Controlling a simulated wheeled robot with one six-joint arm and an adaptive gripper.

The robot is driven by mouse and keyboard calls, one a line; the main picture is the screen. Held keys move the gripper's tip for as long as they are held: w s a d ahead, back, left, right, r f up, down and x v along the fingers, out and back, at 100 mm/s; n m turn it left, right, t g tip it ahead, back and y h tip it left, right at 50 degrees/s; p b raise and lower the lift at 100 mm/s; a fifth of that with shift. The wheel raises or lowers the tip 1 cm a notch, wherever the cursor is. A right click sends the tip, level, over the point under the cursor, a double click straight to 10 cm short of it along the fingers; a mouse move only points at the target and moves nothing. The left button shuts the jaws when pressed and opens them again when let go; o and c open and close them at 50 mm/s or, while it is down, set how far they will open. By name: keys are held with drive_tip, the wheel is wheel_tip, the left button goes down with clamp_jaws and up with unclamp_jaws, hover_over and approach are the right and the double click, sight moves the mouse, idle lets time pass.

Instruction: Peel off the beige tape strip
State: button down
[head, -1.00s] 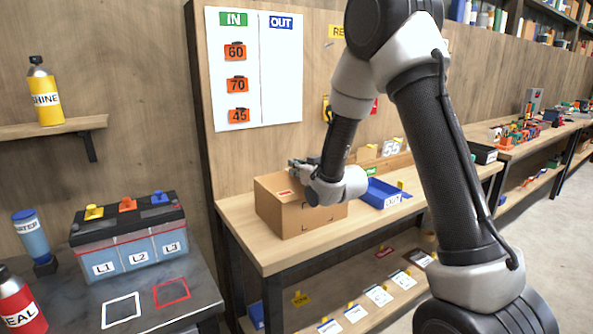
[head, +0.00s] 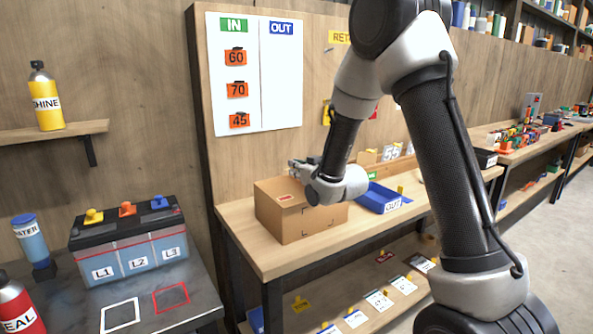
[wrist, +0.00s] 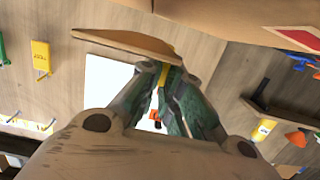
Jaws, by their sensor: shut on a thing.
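My gripper (head: 296,167) is over the back of the box top. In the wrist view my gripper (wrist: 166,72) is shut on the end of a curved beige-brown strip (wrist: 122,42), which looks like the tape strip. The strip stands out to one side of the fingertips. The box (wrist: 255,30) fills the upper right there; whether the strip still touches it I cannot tell. In the head view my gripper hides the strip.
A blue tray (head: 383,197) marked OUT stands right of the box. An IN/OUT board (head: 262,100) hangs behind. A battery (head: 130,243) stands on the dark table at left. Cards lie on the lower shelf. The bench front-left of the box is clear.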

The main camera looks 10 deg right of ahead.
drive_tip(key=shift+r, duration=3)
